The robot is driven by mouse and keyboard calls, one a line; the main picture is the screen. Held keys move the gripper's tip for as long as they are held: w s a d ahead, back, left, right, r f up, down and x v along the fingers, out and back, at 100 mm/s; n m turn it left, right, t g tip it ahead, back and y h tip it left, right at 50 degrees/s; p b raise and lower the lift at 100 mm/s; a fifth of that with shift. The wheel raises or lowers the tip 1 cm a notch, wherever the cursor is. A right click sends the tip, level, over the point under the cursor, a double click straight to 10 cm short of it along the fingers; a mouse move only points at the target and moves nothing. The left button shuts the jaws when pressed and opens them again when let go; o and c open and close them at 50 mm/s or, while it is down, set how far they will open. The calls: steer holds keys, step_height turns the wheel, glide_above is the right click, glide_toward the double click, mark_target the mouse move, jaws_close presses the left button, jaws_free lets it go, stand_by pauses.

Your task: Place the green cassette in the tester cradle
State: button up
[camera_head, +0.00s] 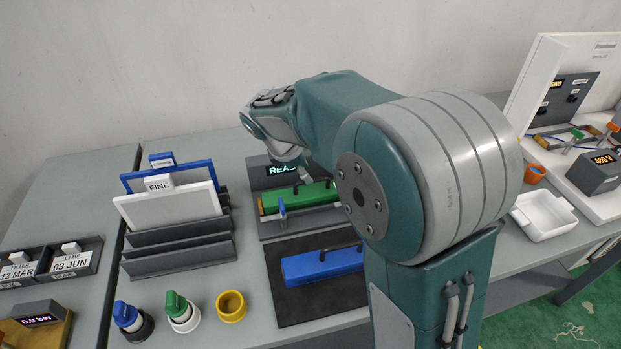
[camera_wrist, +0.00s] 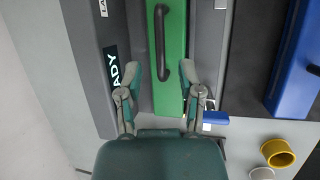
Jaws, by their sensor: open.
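The green cassette (camera_head: 298,196) lies lengthwise in the grey tester cradle (camera_head: 300,227), below a lit display (camera_head: 281,170) whose visible letters read "REA". In the wrist view the green cassette (camera_wrist: 170,95) shows its black bar handle (camera_wrist: 160,45). My gripper (camera_wrist: 160,75) is open above the cassette, with a finger toward each side and nothing held between them. In the head view my arm hides the cassette's right part. A blue lever (camera_head: 282,208) stands at the cradle's front; its blue part (camera_wrist: 215,117) shows in the wrist view. I cannot tell whether the cassette is fully seated.
A blue cassette (camera_head: 318,266) lies on a black mat (camera_head: 300,305) in front of the cradle. A rack (camera_head: 180,246) with panels stands left. Blue, green and yellow round parts, including a yellow ring (camera_head: 231,306), stand at the front. A white tray (camera_head: 543,216) is right.

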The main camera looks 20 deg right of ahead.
steer(key=v, duration=0.7)
steer(key=s+d+m+t+y, duration=0.1)
steer(key=s+d+m+y, duration=0.1)
steer(key=s+m, duration=0.6)
steer(key=s+d+m+t+y, duration=0.2)
steer(key=s+m, duration=0.7)
steer(key=s, duration=0.7)
steer(key=shift+d+r+m, duration=0.3)
steer(key=shift+d+r, duration=0.05)
steer(key=shift+r, duration=0.05)
stand_by(0.5)
